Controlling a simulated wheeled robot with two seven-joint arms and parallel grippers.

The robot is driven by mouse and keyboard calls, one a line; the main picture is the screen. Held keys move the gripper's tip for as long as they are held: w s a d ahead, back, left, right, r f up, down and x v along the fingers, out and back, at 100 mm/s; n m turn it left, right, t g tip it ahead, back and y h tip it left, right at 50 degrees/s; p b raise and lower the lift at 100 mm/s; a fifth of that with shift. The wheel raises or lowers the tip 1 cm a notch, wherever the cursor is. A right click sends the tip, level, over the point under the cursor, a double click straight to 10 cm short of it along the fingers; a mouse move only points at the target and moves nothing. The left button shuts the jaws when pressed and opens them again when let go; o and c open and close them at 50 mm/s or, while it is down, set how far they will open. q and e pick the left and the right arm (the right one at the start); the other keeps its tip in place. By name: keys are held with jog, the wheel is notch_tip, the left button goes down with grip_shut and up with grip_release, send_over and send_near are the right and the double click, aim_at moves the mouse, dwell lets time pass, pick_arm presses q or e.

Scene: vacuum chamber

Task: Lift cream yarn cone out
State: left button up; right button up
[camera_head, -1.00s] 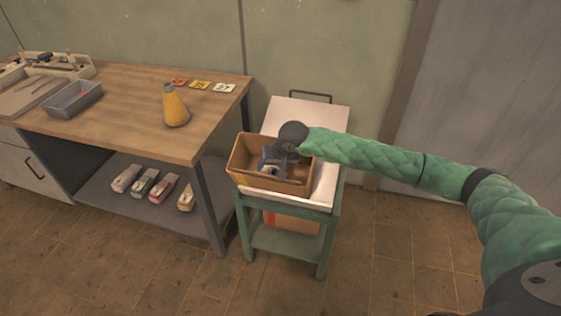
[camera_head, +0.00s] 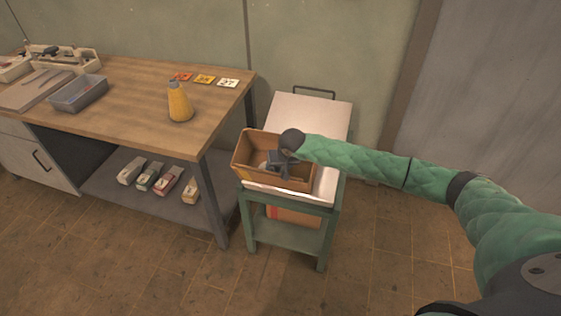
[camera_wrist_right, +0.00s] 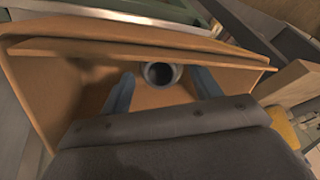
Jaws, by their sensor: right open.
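A brown open box (camera_head: 247,158) stands on the small green stand. My right gripper (camera_head: 279,162) reaches down into it from above. In the right wrist view, my right gripper's two blue fingers (camera_wrist_right: 162,78) stand apart inside the box. A pale grey round end with a dark hole (camera_wrist_right: 160,74) lies between the fingertips, with gaps on both sides; it looks like the top of a cone, but its cream colour is not clear. My left gripper is not in view.
A grey tray (camera_head: 79,93) lies farther left. The floor in front is clear.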

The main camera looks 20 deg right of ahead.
jog(key=shift+f, duration=0.15)
jog(key=c, duration=1.2)
jog(key=shift+w, duration=0.1)
jog(key=shift+c, duration=0.7)
jog(key=shift+s+d+r+p, duration=0.1)
jog(key=shift+s+r+p, duration=0.2)
jog(key=shift+s+r, duration=0.7)
jog(key=shift+s+a+r+p, duration=0.1)
jog(key=shift+s+r+p, duration=0.25)
jog(key=shift+s+r, duration=0.65)
jog(key=shift+s+d+r+p, duration=0.1)
jog(key=shift+s+r+p, duration=0.35)
jog(key=shift+r, duration=0.9)
jog(key=s+r, duration=0.7)
jog(key=r, duration=0.2)
jog(key=shift+d+r+p, duration=0.15)
jog(key=shift+d+p, duration=0.15)
jog(key=shift+p, duration=0.1)
jog(key=shift+s, duration=0.1)
